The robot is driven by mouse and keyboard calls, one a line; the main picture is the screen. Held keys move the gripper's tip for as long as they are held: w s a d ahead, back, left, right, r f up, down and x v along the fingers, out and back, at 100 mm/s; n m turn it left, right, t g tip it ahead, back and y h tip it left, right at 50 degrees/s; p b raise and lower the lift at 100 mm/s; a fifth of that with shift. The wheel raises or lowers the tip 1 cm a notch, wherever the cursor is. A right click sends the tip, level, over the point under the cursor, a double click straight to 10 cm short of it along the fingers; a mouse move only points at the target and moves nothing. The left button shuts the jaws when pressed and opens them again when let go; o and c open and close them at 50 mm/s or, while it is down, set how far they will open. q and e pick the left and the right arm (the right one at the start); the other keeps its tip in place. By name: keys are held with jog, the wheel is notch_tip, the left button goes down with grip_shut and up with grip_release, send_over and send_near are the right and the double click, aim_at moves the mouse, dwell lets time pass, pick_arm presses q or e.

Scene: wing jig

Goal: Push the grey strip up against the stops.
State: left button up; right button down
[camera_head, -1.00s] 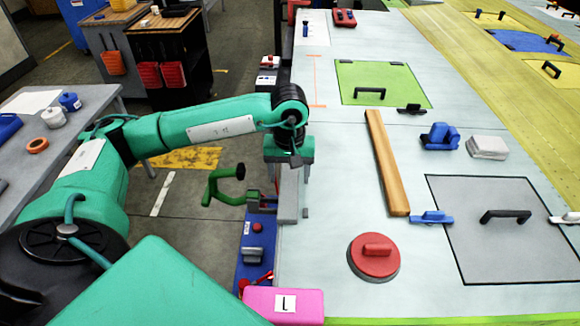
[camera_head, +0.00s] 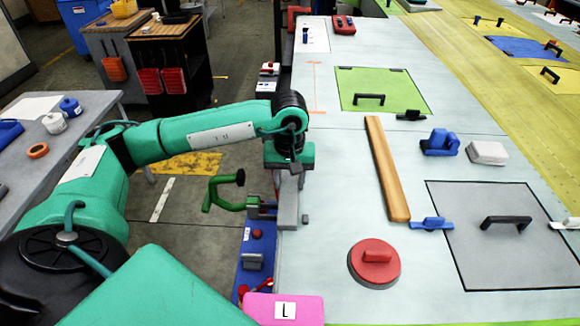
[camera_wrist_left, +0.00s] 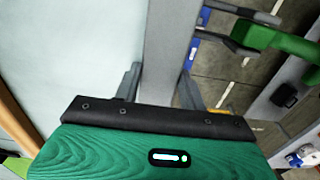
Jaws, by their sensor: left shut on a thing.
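The grey strip (camera_head: 288,208) lies along the left edge of the pale table, partly hidden under my left gripper (camera_head: 289,172). In the left wrist view the grey strip (camera_wrist_left: 170,45) runs lengthwise between the two fingers of my left gripper (camera_wrist_left: 160,88), which is shut on it. A small grey block (camera_head: 305,219) sits just right of the strip's near end; I cannot tell whether it is a stop. No stops can be made out with certainty. My right gripper is not in view.
A green clamp (camera_head: 222,192) sticks out from the table's left edge beside the strip. A wooden bar (camera_head: 387,170), a red disc with a handle (camera_head: 375,262) and a grey panel (camera_head: 480,255) lie to the right. The surface between strip and bar is clear.

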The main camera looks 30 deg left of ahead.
pick_arm(q)
jog(key=shift+w+d, duration=0.1)
jog(key=shift+d, duration=0.15)
jog(key=shift+w+d+b, duration=0.15)
jog(key=shift+d+b, duration=0.1)
jog(key=shift+b, duration=0.05)
jog(key=o, duration=0.9)
jog(key=shift+w, duration=0.1)
jog(key=shift+c, duration=0.2)
jog(key=shift+r+p, duration=1.1)
jog(key=shift+r, duration=2.4)
